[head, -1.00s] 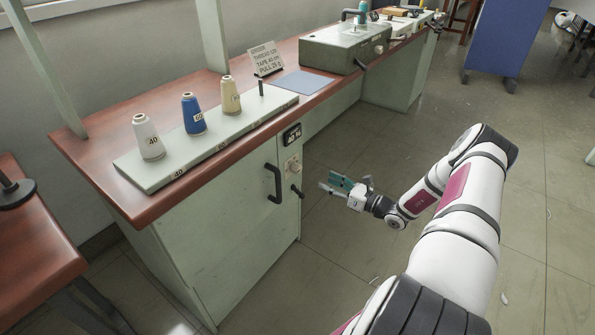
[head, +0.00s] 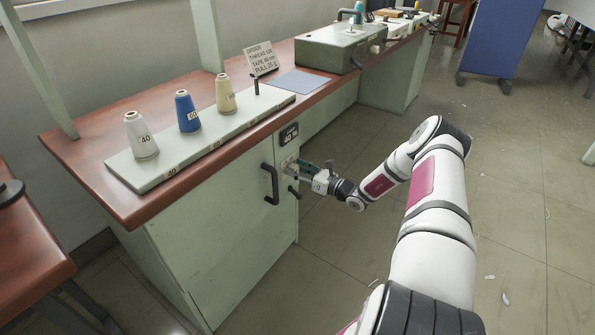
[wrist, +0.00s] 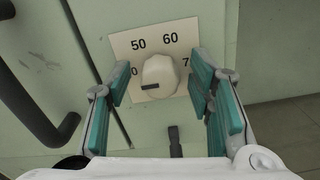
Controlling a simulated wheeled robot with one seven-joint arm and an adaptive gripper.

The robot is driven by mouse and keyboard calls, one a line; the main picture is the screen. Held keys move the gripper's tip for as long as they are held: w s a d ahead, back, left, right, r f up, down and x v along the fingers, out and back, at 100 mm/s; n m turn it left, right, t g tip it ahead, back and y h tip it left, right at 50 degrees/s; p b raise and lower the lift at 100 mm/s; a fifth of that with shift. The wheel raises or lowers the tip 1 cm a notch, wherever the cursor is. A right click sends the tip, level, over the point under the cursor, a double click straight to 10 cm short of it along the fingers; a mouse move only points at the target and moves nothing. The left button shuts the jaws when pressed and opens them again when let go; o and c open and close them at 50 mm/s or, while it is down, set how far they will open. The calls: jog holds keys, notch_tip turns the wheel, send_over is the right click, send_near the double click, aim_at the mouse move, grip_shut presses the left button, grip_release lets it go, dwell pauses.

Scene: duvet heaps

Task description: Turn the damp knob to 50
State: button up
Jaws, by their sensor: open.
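The damp knob (wrist: 160,76) is a cream dial on a pale plate (wrist: 126,44) on the cabinet's front. The plate shows 50 at upper left and 60 at upper right; a number ending in 0 at left and one starting with 7 at right are partly hidden by my fingers. A dark mark on the knob lies at its lower left, below the left number. My gripper (wrist: 160,64) is open, its teal-padded fingers on either side of the knob, with gaps visible. In the head view my gripper (head: 305,170) is at the cabinet front and partly covers the knob.
A dark bar handle (head: 270,184) is left of the knob, also in the wrist view (wrist: 35,100). A small dark lever (head: 294,192) sits below the knob. A dark display (head: 289,134) is above. Thread cones stand on the bench top (head: 118,207).

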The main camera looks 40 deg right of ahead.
grip_shut()
jog(key=m, duration=0.6)
jog(key=shift+d+b, duration=0.1)
jog(key=shift+b, duration=0.25)
jog(key=m, duration=0.5)
jog(key=shift+m, duration=0.4)
dwell(0.3)
